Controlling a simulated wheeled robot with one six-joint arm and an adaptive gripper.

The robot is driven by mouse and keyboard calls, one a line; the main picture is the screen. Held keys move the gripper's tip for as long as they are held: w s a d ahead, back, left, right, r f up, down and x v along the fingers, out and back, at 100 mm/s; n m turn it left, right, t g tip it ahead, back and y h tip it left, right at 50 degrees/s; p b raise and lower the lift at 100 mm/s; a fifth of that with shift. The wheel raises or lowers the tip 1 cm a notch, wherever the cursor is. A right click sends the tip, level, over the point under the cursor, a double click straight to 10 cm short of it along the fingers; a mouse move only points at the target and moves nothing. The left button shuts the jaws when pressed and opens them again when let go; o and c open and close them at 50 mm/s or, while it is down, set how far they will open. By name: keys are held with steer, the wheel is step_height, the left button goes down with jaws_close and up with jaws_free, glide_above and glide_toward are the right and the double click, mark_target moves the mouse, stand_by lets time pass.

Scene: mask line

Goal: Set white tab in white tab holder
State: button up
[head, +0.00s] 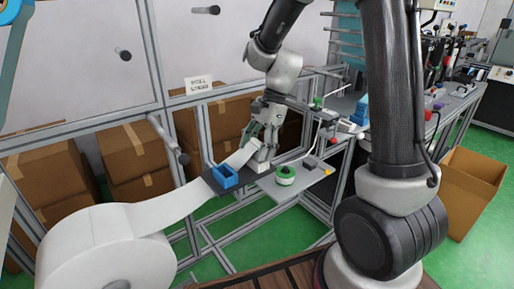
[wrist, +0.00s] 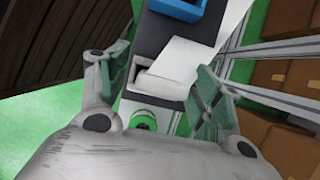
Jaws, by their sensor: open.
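A white strip, which looks like the white tab (head: 242,154), lies past the blue frame on a dark plate. Its free end (wrist: 185,62) shows in the wrist view, flat and slightly skewed, reaching a white block with a grey slot (wrist: 155,86). This block looks like the white tab holder; in the head view it is a small white piece (head: 260,166) under my gripper. I cannot tell whether the strip's end sits in the slot or lies over it. My gripper (head: 260,140) is open above the block, its green-padded fingers (wrist: 158,80) apart with nothing held.
A large white roll (head: 105,252) feeds the strip through the blue frame (head: 223,176). A green-and-white spool (head: 285,175) sits on a grey plate (head: 310,178) beside the block. Metal framing and cardboard boxes (head: 135,150) stand behind. Green floor is open below.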

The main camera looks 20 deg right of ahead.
steer(key=v, duration=1.2)
steer(key=s+d+r+n+t+h, duration=0.1)
steer(key=s+d+n+t, duration=0.1)
steer(key=s, duration=0.4)
steer(key=s+d+r+n+t+h, duration=0.1)
steer(key=s+d+n+t+h, duration=0.1)
steer(key=s+d+n, duration=0.3)
steer(key=s+d+r+n+t+h, duration=0.1)
steer(key=s+d+n, duration=0.2)
steer(key=s+n, duration=0.4)
steer(key=shift+s+d+t, duration=0.2)
steer(key=shift+s+t, duration=0.2)
steer(key=shift+s, duration=0.8)
steer(key=shift+r, duration=0.1)
